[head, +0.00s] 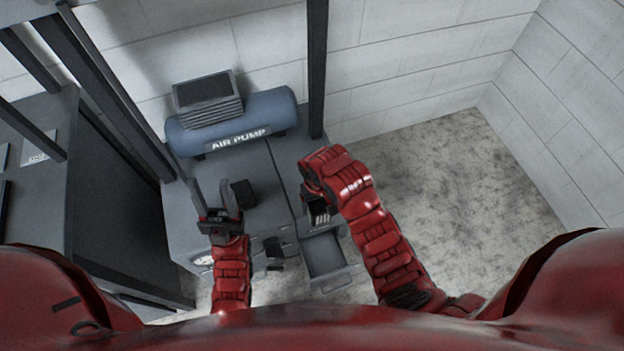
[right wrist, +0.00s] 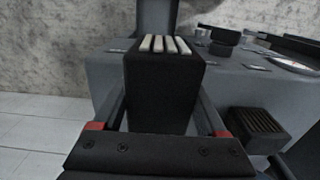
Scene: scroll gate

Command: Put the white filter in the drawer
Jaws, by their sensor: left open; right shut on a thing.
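The white filter, a black block with white ribs on top, is held in my right gripper. It shows in the right wrist view (right wrist: 163,85) between the two fingers and partly in the head view (head: 320,217). My right gripper (head: 316,203) is shut on it, mostly hidden behind my right forearm. The grey drawer (head: 325,255) stands pulled open at the cabinet's front; its visible inside looks empty. The filter is above and just behind the drawer, apart from its floor. My left gripper (head: 212,192) is open and empty over the left part of the bench.
A blue air pump (head: 232,122) stands at the back of the grey bench. A dark block (head: 243,194) is beside my left gripper. A dark ribbed block (right wrist: 255,130) shows low at right in the right wrist view. A dark post (head: 317,70) rises behind. Floor at right is clear.

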